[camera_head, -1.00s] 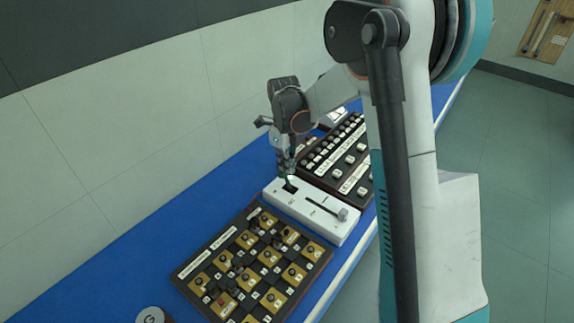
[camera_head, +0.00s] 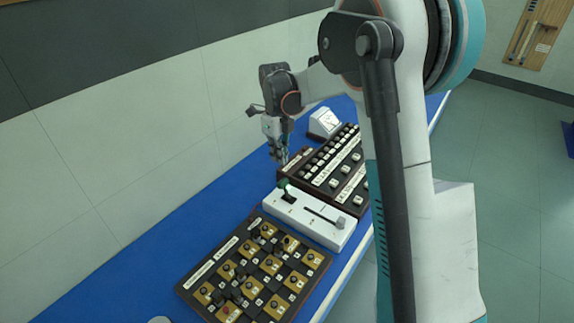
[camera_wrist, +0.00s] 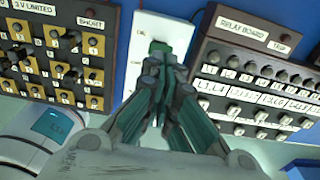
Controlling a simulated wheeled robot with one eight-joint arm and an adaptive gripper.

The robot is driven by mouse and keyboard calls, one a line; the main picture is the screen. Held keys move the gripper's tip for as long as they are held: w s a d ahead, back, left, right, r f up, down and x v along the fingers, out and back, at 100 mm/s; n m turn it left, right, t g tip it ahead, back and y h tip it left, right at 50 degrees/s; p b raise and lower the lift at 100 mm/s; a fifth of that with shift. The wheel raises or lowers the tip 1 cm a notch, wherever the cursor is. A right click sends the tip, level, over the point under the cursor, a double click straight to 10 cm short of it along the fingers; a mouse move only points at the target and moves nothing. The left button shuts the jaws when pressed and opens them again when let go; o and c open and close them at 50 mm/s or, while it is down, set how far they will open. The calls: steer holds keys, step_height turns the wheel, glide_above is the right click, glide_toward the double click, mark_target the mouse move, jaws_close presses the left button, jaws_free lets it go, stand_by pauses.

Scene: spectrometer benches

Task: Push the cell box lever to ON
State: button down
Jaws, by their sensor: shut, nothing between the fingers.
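The cell box (camera_head: 307,226) is the long white box in the middle of the bench; it also shows in the wrist view (camera_wrist: 152,30). Its lever (camera_head: 285,186) has a green knob and stands at the box's wall-side end, leaning toward the wall over a dark slot. The knob also shows in the wrist view (camera_wrist: 158,46), just past my fingertips. The small labels beside it are too blurred to read. My gripper (camera_head: 283,162) is shut and empty, pointing down above the lever. In the head view a small gap seems to part its tips from the knob.
A dark board with yellow tiles and knobs (camera_head: 245,266) lies on the near side. A relay board (camera_head: 325,167) with rows of switches stands close on the far side. A white meter (camera_head: 323,122) is behind it. The blue bench top (camera_head: 150,265) is clear along the wall.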

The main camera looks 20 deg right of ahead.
steer(key=shift+w+a+r, duration=0.25)
steer(key=shift+w+r, duration=0.3)
steer(key=shift+w, duration=0.1)
steer(key=s+a+r+n+t+b, duration=0.1)
steer(key=s+r+n+t, duration=0.1)
steer(key=s+r+n, duration=0.45)
steer(key=s+r+n+t+b, duration=0.2)
steer(key=s+r+n, duration=0.1)
steer(key=s+n, duration=0.6)
steer(key=s+f+n+t+b, duration=0.1)
steer(key=s+f+n, duration=0.1)
steer(key=s+n, duration=0.5)
steer(key=s+f+n+t+b, duration=0.1)
steer(key=s+f+n+t, duration=0.1)
steer(key=s+n, duration=0.4)
steer(key=shift+s+a+f+n+t, duration=0.3)
steer(key=shift+s+f+n, duration=0.05)
steer(key=shift+s, duration=1.6)
